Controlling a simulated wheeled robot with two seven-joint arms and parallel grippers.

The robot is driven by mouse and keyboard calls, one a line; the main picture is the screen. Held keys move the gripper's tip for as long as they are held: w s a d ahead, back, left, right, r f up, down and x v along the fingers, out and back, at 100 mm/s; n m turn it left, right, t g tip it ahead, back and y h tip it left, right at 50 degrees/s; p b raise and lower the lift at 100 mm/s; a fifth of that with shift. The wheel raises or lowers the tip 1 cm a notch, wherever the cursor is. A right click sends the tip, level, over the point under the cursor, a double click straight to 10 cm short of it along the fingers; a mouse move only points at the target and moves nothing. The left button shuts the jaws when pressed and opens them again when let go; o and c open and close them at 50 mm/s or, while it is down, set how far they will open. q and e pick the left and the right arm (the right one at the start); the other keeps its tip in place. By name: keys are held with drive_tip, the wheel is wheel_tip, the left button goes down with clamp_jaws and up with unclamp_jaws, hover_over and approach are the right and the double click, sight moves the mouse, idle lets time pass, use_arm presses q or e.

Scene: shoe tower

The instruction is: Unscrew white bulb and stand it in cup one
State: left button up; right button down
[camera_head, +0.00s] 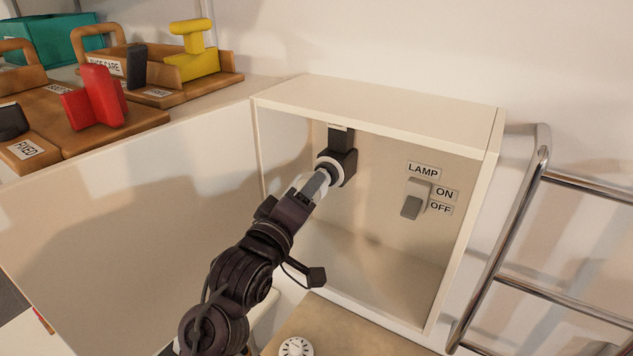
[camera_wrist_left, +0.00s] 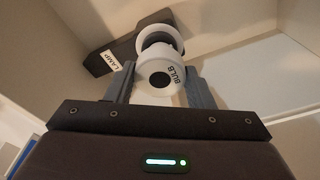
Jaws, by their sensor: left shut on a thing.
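The white bulb (camera_head: 329,166) is at the black lamp holder (camera_head: 342,138) inside the open cream cabinet. It also shows in the left wrist view, where the bulb (camera_wrist_left: 160,73) has the word BULB on its side and a white collar behind it. The holder (camera_wrist_left: 118,50) there carries a LAMP label. My left gripper (camera_head: 318,186) reaches in from the left, shut on the bulb with one grey finger on each side. Whether the bulb is still threaded in the holder cannot be told. No cup labelled one is recognisable. My right gripper is not in view.
A grey switch (camera_head: 412,203) with LAMP, ON and OFF labels is on the cabinet's back wall. The cabinet (camera_head: 380,103) has walls close around my arm. A chrome rail (camera_head: 515,220) stands right. Wooden trays (camera_head: 120,125) sit upper left. A white round thing (camera_head: 296,347) lies at the bottom.

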use_arm(q)
drive_tip(key=shift+s+a, duration=0.35)
drive_tip(key=shift+s, duration=0.1)
idle(0.3)
drive_tip(key=shift+v, duration=1.05)
drive_tip(key=shift+w+r, duration=0.1)
